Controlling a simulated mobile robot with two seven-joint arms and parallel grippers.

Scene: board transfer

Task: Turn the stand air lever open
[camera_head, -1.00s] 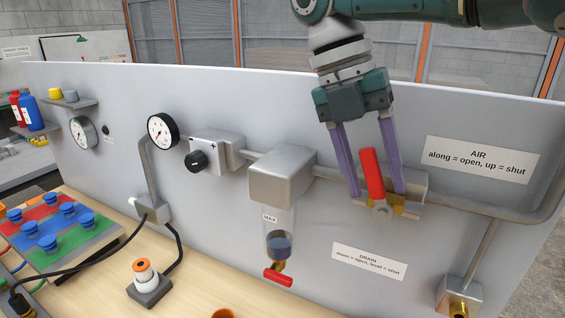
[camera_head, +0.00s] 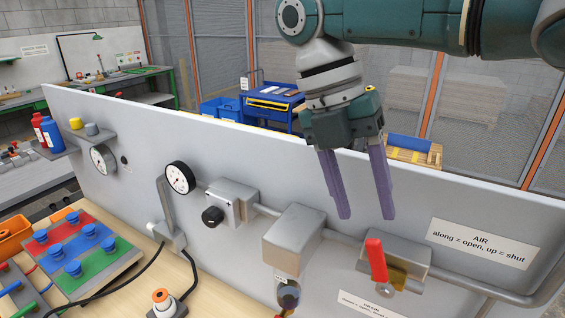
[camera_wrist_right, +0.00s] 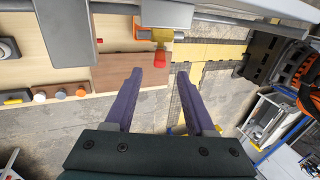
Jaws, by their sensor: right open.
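The red stand air lever (camera_head: 376,260) points up from its brass valve on a grey block (camera_head: 408,252), leaning slightly left in the head view. It stands across the pipe rather than along it. My right gripper (camera_head: 366,215) is open and empty. Its purple fingers point down, with their tips above the lever and apart from it in the head view. In the right wrist view the open fingers (camera_wrist_right: 159,76) show nothing between them. My left gripper is not in view.
The AIR sign (camera_head: 480,243) reads "along = open, up = shut". A grey filter block (camera_head: 293,238), a regulator (camera_head: 231,200) and a gauge (camera_head: 180,178) sit to the left on the panel. A pipe (camera_head: 475,286) runs right from the valve.

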